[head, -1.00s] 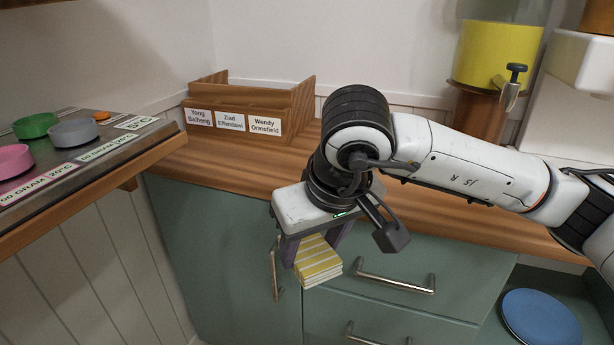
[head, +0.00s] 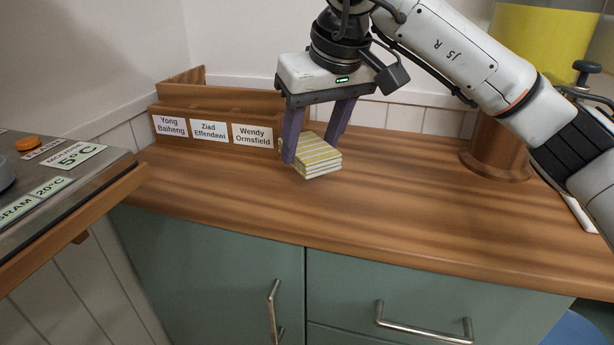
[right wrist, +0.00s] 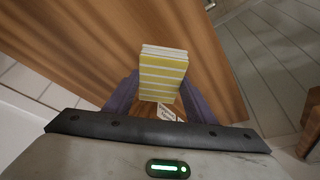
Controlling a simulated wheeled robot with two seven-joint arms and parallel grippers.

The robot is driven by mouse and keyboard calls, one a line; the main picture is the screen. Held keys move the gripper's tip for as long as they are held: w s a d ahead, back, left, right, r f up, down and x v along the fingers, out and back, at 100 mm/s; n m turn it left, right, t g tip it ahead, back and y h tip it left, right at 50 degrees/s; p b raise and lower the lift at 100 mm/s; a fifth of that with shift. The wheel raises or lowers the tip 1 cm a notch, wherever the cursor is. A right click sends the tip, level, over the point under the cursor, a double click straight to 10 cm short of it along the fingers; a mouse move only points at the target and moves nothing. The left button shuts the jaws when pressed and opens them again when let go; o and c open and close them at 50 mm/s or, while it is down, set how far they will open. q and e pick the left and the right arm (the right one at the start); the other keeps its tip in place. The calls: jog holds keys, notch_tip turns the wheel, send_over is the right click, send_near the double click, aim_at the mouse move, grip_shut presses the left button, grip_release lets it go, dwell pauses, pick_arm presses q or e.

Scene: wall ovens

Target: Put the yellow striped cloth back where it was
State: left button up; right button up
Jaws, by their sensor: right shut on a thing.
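The yellow striped cloth (head: 318,157) is a small folded stack with white stripes. My right gripper (head: 312,158) is shut on it, with a purple finger on either side. In the head view the cloth appears above the wooden counter, just right of the wooden box with name labels (head: 212,130); I cannot tell exactly how high it is. The cloth also shows between the fingers in the right wrist view (right wrist: 163,75). My left gripper is not in view.
The box carries labels for Yong Baiheng, Ziad Effendawi and Wendy Ormsfield. The wooden counter (head: 400,205) is clear in the middle. A wooden stand with a yellow container (head: 545,45) is at right. A grey panel with temperature labels (head: 60,170) is at left.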

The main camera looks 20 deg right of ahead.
jog(key=shift+s+f, duration=0.1)
jog(key=shift+f, duration=1.3)
pick_arm(q)
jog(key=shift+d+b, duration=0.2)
jog(key=shift+b, duration=0.3)
pick_arm(e)
jog(key=shift+f, duration=1.55)
jog(key=shift+f, duration=0.15)
jog(key=o, duration=1)
